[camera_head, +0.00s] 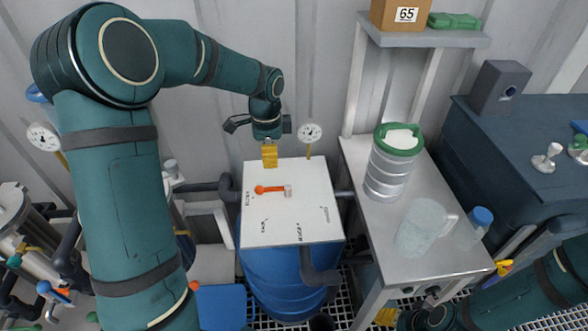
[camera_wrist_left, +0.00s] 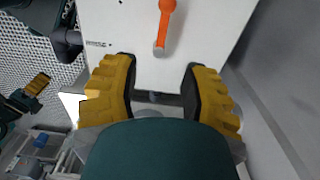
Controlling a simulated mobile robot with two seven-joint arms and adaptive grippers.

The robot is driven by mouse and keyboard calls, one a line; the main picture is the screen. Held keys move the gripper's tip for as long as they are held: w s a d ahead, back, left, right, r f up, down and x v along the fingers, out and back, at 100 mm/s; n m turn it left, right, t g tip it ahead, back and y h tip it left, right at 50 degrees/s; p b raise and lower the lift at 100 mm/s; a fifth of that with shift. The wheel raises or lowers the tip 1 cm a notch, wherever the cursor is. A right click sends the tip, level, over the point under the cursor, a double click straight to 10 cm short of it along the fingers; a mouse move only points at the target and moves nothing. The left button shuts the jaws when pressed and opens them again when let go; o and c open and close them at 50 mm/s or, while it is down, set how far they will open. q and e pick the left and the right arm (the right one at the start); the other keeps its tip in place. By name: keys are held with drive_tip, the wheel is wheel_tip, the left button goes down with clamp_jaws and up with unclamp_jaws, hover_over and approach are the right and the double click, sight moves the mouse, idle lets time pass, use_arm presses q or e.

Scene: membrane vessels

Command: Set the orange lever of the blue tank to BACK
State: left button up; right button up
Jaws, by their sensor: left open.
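The blue tank (camera_head: 275,280) stands in the middle of the head view under a white top panel (camera_head: 310,215). The orange lever (camera_head: 272,189) lies on this panel, its round knob to the left and its grey hub to the right. In the left wrist view the lever (camera_wrist_left: 163,25) is at the top, beyond the fingertips. Small dark labels around it are hard to read. My left gripper (camera_head: 270,155), with yellow fingers, is open and empty at the panel's back edge, apart from the lever. It also shows in the left wrist view (camera_wrist_left: 160,85). My right gripper (camera_head: 388,316) is partly cut off at the bottom.
A gauge (camera_head: 310,133) stands behind the panel. A steel table (camera_head: 440,245) on the right holds a green-rimmed canister (camera_head: 388,170) and a clear jug (camera_head: 418,228). Pipes run beside the tank. The panel's top is otherwise clear.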

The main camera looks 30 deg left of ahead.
sight(272, 188)
use_arm(q)
wheel_tip(272, 188, down, 13)
drive_tip(key=b, duration=0.3)
drive_tip(key=shift+w+a, duration=0.15)
idle(0.3)
clamp_jaws()
